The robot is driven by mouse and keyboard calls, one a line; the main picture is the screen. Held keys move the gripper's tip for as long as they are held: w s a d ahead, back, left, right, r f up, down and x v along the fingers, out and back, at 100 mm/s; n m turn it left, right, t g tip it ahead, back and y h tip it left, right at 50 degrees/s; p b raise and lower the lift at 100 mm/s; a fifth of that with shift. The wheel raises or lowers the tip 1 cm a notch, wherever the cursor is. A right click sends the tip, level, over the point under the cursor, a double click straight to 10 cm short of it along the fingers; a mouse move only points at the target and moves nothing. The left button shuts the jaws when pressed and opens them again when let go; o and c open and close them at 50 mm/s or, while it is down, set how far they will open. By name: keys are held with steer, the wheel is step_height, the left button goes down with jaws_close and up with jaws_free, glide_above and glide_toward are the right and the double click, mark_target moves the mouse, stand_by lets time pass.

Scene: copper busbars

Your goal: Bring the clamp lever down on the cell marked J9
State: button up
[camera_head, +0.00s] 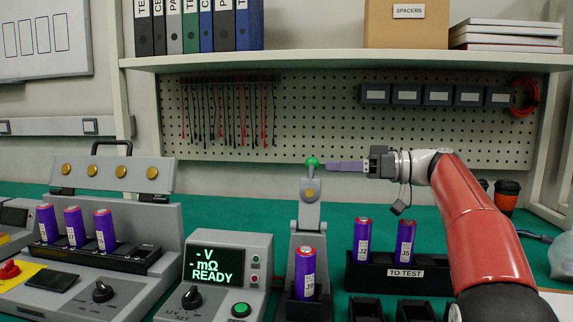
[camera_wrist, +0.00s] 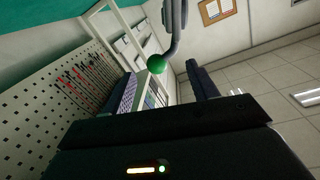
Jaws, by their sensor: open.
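The cell marked J9 (camera_head: 305,274), purple with a red top, stands upright in a grey clamp fixture at the front centre. The clamp lever (camera_head: 309,213) stands raised behind and above it, with a green ball knob (camera_head: 312,162) at its top. My gripper (camera_head: 330,166) is level with the knob, just to its right, fingers pointing left. In the wrist view the green knob (camera_wrist: 156,64) shows near the open fingertips, roughly between them. Whether either finger touches the knob cannot be told.
A meter (camera_head: 228,268) reading READY stands left of the clamp. A black TO TEST rack (camera_head: 390,273) with cells J2 and J5 is at the right. A larger fixture (camera_head: 112,183) with several cells is at the left. The shelf (camera_head: 340,60) hangs above.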

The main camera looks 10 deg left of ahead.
mark_target(315, 164)
steer(key=shift+n+g, duration=0.3)
steer(key=shift+n, duration=0.1)
steer(key=a, duration=0.5)
steer(key=w+a, duration=0.1)
steer(key=a, duration=0.2)
steer(key=shift+r+p, duration=0.25)
steer(key=shift+p, duration=0.05)
steer(key=shift+f, duration=0.1)
jaws_close()
